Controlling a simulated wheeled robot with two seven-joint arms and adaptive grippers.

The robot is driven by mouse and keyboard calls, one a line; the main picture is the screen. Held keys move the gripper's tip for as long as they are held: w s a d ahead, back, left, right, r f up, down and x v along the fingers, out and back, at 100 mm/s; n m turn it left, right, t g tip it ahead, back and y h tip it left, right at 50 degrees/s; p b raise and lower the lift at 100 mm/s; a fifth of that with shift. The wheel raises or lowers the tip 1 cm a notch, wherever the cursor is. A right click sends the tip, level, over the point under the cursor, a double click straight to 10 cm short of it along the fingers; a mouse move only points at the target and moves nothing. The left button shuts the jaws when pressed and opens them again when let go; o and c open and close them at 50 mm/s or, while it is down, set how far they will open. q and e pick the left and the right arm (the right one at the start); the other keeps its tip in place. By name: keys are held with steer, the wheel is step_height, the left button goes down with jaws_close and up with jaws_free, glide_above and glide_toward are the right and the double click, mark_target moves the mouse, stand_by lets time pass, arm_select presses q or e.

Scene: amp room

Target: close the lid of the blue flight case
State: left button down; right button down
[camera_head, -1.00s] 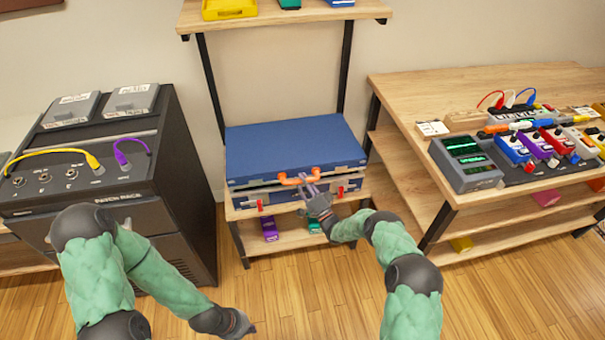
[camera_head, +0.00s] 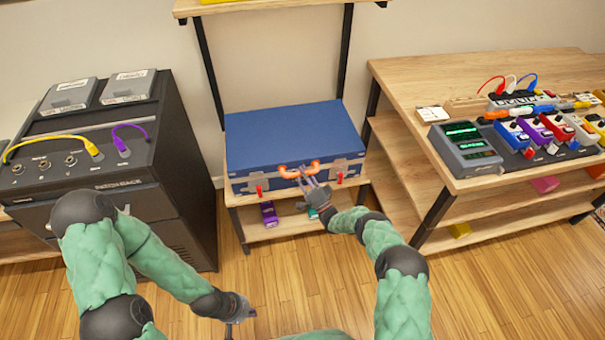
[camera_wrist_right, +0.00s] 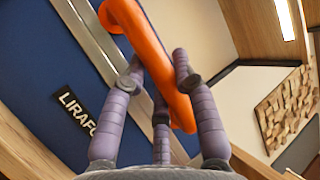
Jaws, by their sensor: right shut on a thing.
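The blue flight case (camera_head: 290,137) sits on a wooden shelf, its blue lid lying flat and no gap visible along the front. An orange handle (camera_head: 299,170) is at the middle of its front; it also shows large in the right wrist view (camera_wrist_right: 150,55). My right gripper (camera_head: 311,183) is shut on the orange handle, its purple-grey fingers around it. Red latches (camera_head: 259,191) show on the case front. My left gripper (camera_head: 239,316) hangs low over the floor, away from the case; its finger opening is unclear.
A black amp rack (camera_head: 130,190) with cables stands at the left. A wooden table (camera_head: 430,80) with pedals is at the right. Small purple (camera_head: 268,213) and green items lie on the shelf below the case. The wooden floor in front is clear.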

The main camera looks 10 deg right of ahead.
steer(key=c, duration=0.9)
jaws_free()
steer(key=shift+w, duration=0.1)
steer(key=shift+c, duration=0.2)
steer(key=shift+f, duration=0.15)
steer(key=v, duration=1.2)
